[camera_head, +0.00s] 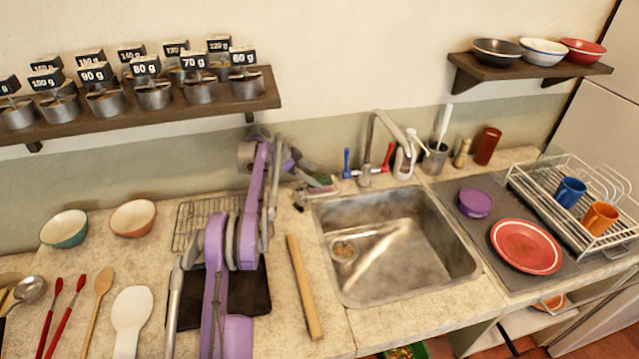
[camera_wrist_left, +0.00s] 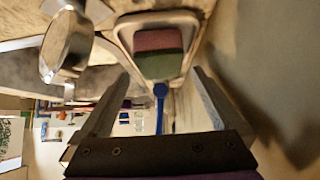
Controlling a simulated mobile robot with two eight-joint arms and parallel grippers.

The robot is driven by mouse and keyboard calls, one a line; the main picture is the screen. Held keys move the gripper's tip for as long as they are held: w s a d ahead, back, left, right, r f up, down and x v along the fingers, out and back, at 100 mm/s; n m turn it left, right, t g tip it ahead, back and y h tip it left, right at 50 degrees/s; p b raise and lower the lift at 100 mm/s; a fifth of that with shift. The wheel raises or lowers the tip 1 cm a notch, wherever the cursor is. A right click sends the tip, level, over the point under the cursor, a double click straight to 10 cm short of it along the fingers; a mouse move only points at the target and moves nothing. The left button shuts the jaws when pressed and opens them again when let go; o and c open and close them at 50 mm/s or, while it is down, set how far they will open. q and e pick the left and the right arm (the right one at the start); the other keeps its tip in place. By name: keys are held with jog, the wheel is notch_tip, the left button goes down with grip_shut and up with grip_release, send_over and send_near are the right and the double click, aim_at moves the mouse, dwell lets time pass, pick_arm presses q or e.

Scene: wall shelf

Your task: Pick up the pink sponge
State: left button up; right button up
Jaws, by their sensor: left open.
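The pink sponge (camera_wrist_left: 158,40) has a pink half and a green half. It lies in a light-rimmed dish (camera_wrist_left: 124,36) in the left wrist view. In the head view only a little of the sponge (camera_head: 321,180) shows, behind the sink's back left corner and partly covered by my gripper. My left gripper (camera_head: 308,174) is open and close to the sponge. In the left wrist view its two fingers (camera_wrist_left: 160,78) are spread, with the sponge beyond the gap between the tips. Nothing is between the fingers. My right gripper is not in view.
The faucet (camera_head: 370,150) with blue and red handles stands right of the sponge, over the sink (camera_head: 400,240). The wall is close behind. A shelf of labelled tins (camera_head: 150,115) hangs at upper left.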

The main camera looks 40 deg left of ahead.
aim_at(320, 180)
pick_arm(q)
jog(key=x, duration=0.4)
jog(key=shift+a, duration=0.1)
jog(key=c, duration=1.3)
jog(key=shift+s+r, duration=0.1)
jog(key=shift+r, duration=0.05)
